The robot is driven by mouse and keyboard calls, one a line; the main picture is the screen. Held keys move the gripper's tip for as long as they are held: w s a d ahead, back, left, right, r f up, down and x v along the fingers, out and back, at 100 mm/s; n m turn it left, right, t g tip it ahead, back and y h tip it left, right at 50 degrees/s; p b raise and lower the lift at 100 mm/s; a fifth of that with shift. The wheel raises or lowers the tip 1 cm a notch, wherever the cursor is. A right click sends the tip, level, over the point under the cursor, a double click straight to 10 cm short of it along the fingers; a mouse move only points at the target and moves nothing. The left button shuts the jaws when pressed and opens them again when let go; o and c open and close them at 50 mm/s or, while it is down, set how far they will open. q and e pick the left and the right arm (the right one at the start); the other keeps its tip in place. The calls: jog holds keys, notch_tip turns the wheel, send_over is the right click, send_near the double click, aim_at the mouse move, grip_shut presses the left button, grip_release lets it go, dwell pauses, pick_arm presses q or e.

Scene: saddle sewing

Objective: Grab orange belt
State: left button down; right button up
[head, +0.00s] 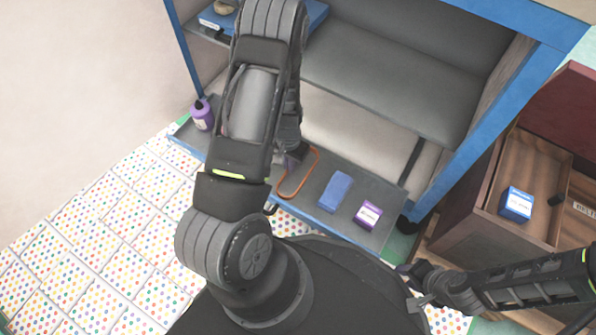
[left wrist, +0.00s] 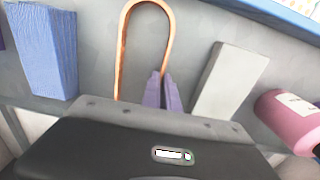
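The orange belt (head: 312,172) is a narrow loop lying on the grey lower shelf. It also shows in the left wrist view (left wrist: 124,40), where one strand runs down to my left gripper's purple fingertips. My left gripper (head: 295,160) is low over the shelf at the belt's left side. In the left wrist view its fingers (left wrist: 162,90) are close together with the belt's strand between them, so it looks shut on the belt. The belt's lower end is hidden by the gripper body. My right gripper (head: 410,286) is at the lower right, its fingers apart and empty, away from the belt.
On the lower shelf (head: 388,232), a blue block (head: 336,192) and a purple-and-white box (head: 367,215) lie right of the belt. A purple bottle (head: 203,114) stands at the left end. A wooden drawer (head: 490,215) with a blue box (head: 516,204) is at right.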

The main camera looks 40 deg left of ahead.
dwell(0.3)
pick_arm(q)
notch_tip(320, 180, up, 10)
jog(key=p, duration=0.5)
